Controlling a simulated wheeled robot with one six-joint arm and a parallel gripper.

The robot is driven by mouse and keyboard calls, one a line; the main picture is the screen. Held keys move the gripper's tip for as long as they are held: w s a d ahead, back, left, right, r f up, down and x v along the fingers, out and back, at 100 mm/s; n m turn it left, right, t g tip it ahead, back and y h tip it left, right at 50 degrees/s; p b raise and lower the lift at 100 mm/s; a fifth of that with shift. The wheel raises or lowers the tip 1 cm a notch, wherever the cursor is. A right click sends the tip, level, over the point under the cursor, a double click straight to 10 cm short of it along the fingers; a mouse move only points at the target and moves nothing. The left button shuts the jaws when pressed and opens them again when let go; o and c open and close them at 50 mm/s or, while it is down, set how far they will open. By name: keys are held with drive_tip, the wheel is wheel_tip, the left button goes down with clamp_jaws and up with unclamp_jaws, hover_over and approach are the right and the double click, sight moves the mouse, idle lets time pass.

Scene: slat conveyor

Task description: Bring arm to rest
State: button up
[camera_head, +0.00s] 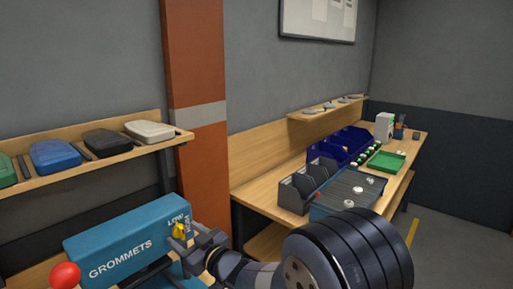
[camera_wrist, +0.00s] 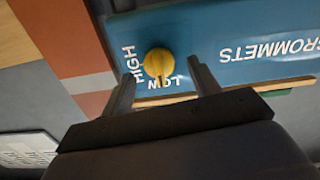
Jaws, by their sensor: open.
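My gripper (camera_head: 193,241) is open and empty at the right end of the blue box marked GROMMETS (camera_head: 118,247). A yellow knob (camera_head: 179,231) sits on that end of the box, just past the fingertips. In the wrist view my gripper (camera_wrist: 161,78) has one finger on each side of the yellow knob (camera_wrist: 158,62). Neither finger visibly grips it; how near the tips are in depth is hard to tell. The knob's narrow end points at the word LOW, with HIGH printed to its side. My arm reaches in from the lower right.
A red ball-shaped knob (camera_head: 65,275) stands at the box's left. Above, a wooden shelf (camera_head: 62,181) holds several coloured cases. A workbench (camera_head: 247,190) to the right carries a grey rack (camera_head: 297,193), blue bins (camera_head: 352,139) and a green tray (camera_head: 386,160). Floor shows at far right.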

drive_tip(key=shift+r+m+p, duration=0.1)
drive_tip(key=shift+m+p, duration=0.6)
drive_tip(key=shift+p, duration=0.25)
drive_tip(key=shift+d, duration=0.2)
drive_tip(key=shift+s+d+b, duration=0.3)
drive_tip(key=shift+s+d, duration=0.05)
drive_tip(key=shift+s, duration=0.05)
